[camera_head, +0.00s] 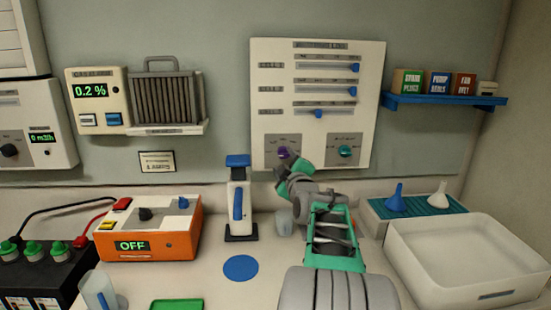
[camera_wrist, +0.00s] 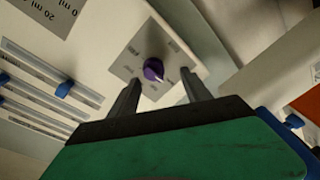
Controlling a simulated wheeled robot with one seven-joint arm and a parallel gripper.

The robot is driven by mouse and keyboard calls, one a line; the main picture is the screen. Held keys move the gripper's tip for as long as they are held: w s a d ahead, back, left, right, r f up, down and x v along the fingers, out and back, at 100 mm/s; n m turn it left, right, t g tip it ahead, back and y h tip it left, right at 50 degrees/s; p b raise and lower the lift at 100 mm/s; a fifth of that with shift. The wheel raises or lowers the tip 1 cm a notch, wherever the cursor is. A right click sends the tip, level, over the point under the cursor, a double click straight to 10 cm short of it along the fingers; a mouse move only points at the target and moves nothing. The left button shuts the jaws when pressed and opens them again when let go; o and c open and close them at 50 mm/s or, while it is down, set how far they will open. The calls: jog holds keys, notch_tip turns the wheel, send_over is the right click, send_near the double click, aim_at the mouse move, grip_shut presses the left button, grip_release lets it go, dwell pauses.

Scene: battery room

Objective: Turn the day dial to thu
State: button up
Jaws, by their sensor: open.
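A white wall panel (camera_head: 262,95) carries a purple dial (camera_head: 284,153) at lower left and a teal dial (camera_head: 345,151) at lower right. Their labels are too small to read, so I cannot tell by name which is the day dial. My gripper (camera_head: 281,173) is in front of the panel, just below the purple dial. In the wrist view the purple dial (camera_wrist: 153,70) shows between and beyond my two open fingers (camera_wrist: 160,79), on a grey labelled plate. Its white pointer faces the lower right of that view. I see no contact with it.
Three blue sliders (camera_head: 354,68) sit above the dials. A blue-topped dispenser (camera_head: 238,190) stands left of my arm. A white basin (camera_head: 475,260) and a tray with funnels (camera_head: 440,205) are at right. An orange box (camera_head: 150,230) is at left.

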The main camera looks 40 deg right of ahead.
aim_at(286, 156)
jog(key=x, duration=0.4)
jog(key=shift+s+d+p, duration=0.2)
jog(key=shift+d+p, duration=0.15)
jog(key=shift+p, duration=0.05)
jog(key=shift+s+r, duration=0.3)
jog(key=shift+s, duration=0.15)
jog(key=shift+w+f, duration=0.1)
jog(key=shift+w, duration=0.05)
jog(key=shift+c, duration=1)
grip_shut()
